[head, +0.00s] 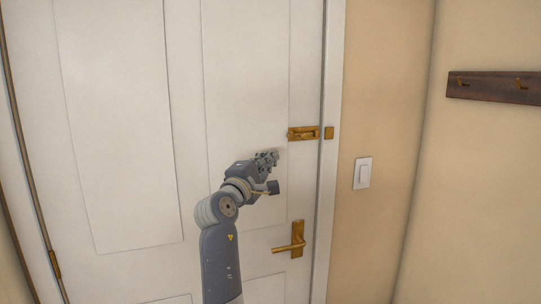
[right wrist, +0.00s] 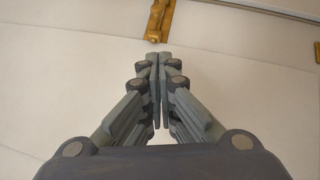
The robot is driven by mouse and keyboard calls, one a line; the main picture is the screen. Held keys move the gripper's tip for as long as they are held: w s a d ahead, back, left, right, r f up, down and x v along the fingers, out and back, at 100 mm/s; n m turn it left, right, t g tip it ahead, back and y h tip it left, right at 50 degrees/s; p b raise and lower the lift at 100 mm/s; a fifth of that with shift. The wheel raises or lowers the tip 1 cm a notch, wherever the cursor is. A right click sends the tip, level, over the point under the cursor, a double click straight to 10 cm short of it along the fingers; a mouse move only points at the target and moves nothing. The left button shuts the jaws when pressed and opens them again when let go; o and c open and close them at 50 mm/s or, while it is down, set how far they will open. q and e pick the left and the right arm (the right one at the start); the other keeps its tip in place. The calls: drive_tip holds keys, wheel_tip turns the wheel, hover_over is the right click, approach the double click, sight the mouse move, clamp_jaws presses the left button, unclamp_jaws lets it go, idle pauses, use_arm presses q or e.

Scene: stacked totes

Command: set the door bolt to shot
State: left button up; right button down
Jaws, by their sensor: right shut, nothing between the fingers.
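The brass door bolt (head: 304,133) is mounted on the white door (head: 245,70) near its right edge. A small brass keeper (head: 329,132) sits on the frame to its right, and I see a gap between them. The bolt also shows in the right wrist view (right wrist: 158,20), at the top, just beyond the fingertips. My right gripper (head: 273,155) is shut and empty, a little below and left of the bolt. In the right wrist view its fingertips (right wrist: 159,58) are together, apart from the bolt in the picture. My left gripper is out of view.
A brass lever handle (head: 291,243) is on the door below the bolt. A white light switch (head: 362,173) is on the beige wall to the right. A dark wooden hook rail (head: 495,87) hangs further right. The door panels around the gripper are clear.

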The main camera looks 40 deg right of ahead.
drive_tip(key=p, duration=0.3)
approach(296, 137)
drive_tip(key=w, duration=0.1)
drive_tip(key=w+d, duration=0.1)
drive_tip(key=w, duration=0.1)
drive_tip(key=shift+w+r, duration=0.1)
drive_tip(key=shift+w, duration=0.25)
drive_tip(key=shift+s+d+r+p, duration=0.15)
drive_tip(key=shift+s+d+p, duration=0.1)
drive_tip(key=shift+d, duration=0.3)
drive_tip(key=shift+s+d+r+p, duration=0.1)
drive_tip(key=shift+d+r+p, duration=0.1)
drive_tip(key=shift+d, duration=0.4)
drive_tip(key=shift+s+d, duration=0.3)
drive_tip(key=shift+d, duration=0.3)
drive_tip(key=shift+w, duration=0.1)
drive_tip(key=shift+p, duration=0.3)
